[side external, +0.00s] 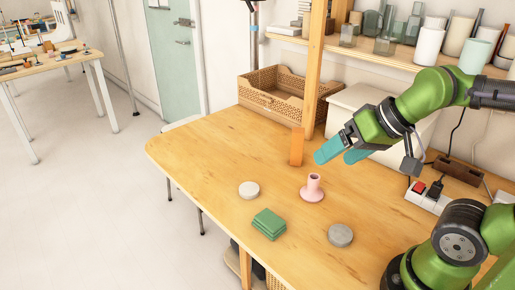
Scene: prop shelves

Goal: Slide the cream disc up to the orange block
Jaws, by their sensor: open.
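The cream disc (249,190) lies flat on the wooden table (190,150), left of the pink flared piece. The orange block (297,147) stands upright farther back, to the right of the disc, with a clear gap between them. My gripper (337,154) is open and empty, its teal fingers in the air just right of the orange block in the picture. It is apart from the disc. Its exact height above the table is hard to tell.
A pink flared piece (312,189) stands at the table's middle. A green stacked block (269,224) and a grey disc (340,235) lie nearer. A wicker basket (270,99), wooden post (315,70) and white box (365,110) are behind. The table's left part is clear.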

